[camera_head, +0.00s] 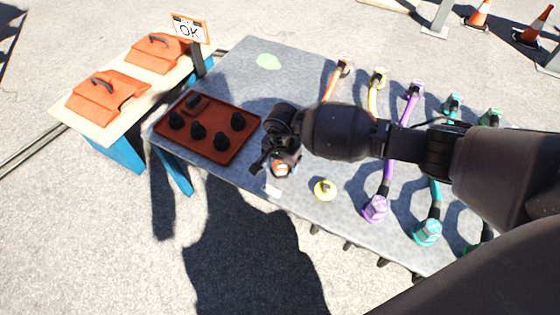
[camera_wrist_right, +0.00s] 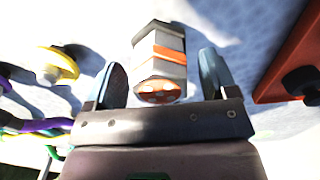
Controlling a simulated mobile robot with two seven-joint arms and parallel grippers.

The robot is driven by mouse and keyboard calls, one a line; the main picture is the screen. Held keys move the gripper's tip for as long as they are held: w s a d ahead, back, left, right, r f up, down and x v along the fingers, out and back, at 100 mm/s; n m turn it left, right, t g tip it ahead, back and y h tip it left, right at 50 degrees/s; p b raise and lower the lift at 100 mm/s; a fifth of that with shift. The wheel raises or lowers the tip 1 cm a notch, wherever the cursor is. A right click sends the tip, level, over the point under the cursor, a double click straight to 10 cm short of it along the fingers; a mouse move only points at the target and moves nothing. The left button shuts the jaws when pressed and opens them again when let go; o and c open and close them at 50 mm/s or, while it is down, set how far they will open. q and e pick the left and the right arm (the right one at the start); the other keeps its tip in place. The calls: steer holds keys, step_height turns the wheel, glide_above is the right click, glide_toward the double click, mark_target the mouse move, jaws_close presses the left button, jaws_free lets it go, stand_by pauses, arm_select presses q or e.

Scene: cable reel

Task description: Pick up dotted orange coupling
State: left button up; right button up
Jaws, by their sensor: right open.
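The dotted orange coupling (camera_head: 282,170) is near the front edge of the grey table, partly hidden by my right gripper (camera_head: 270,163). In the right wrist view the coupling (camera_wrist_right: 160,62) is a pale grey body with an orange band and an orange end with pale dots. My right gripper is open, with one finger on each side of the coupling. In the wrist view a gap shows on both sides of it. My left gripper is not in view.
A yellow coupling (camera_head: 325,189) stands close by on the right, then purple (camera_head: 375,208) and teal (camera_head: 428,232) ones with cables. A red tray (camera_head: 222,155) with black knobs lies just left. An OK sign (camera_head: 190,29) stands behind. Orange-lidded boxes (camera_head: 100,98) are farther left.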

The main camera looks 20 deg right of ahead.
steer(key=shift+r, duration=0.15)
steer(key=c, duration=1.1)
steer(key=shift+w+r, duration=0.1)
